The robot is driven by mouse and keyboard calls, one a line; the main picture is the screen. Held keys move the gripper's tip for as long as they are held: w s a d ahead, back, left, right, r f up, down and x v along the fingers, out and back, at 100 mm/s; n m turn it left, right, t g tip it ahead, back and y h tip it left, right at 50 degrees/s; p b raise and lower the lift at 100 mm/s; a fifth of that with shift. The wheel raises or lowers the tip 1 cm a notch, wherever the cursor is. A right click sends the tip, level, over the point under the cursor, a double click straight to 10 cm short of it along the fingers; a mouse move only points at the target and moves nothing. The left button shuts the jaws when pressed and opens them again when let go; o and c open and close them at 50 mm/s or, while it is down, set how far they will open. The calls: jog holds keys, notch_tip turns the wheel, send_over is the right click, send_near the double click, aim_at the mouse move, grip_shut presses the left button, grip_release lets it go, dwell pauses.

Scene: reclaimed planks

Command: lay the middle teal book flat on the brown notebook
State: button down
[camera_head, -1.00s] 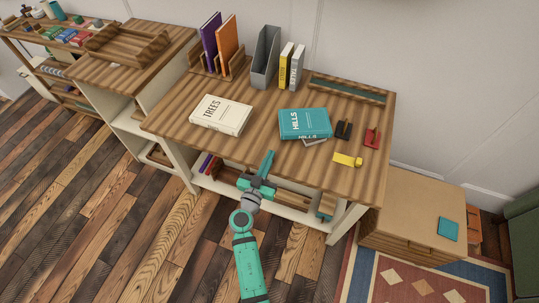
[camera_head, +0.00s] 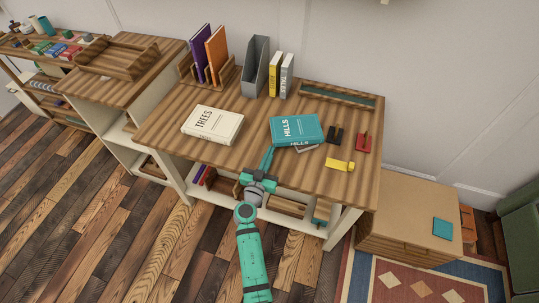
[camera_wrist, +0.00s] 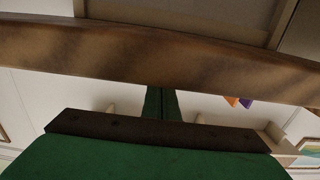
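A teal book marked HILLS (camera_head: 297,128) lies flat on the desk in the head view. A small greyish item (camera_head: 306,149) shows under its front edge, mostly hidden. A smaller teal book or pad (camera_head: 443,228) lies on the low cabinet at the right. I cannot pick out a brown notebook with certainty. My gripper (camera_head: 268,154) is at the desk's front edge, its fingertips near the HILLS book's front left corner; I cannot tell whether they touch. In the wrist view its dark green fingers (camera_wrist: 161,103) are side by side, shut, with nothing seen between them.
The desk (camera_head: 185,143) also bears a white TREES book (camera_head: 212,124), a grey file holder (camera_head: 255,68), a rack with upright books (camera_head: 205,62), and black (camera_head: 334,134), red (camera_head: 363,143) and yellow (camera_head: 340,165) items. Bare wood shows between the TREES and HILLS books.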

jog(key=shift+x, duration=2.2)
jog(key=shift+s, duration=0.15)
jog(key=shift+s+a, duration=0.35)
jog(key=shift+s, duration=0.9)
jog(key=shift+s+a, duration=0.4)
jog(key=shift+s, duration=0.2)
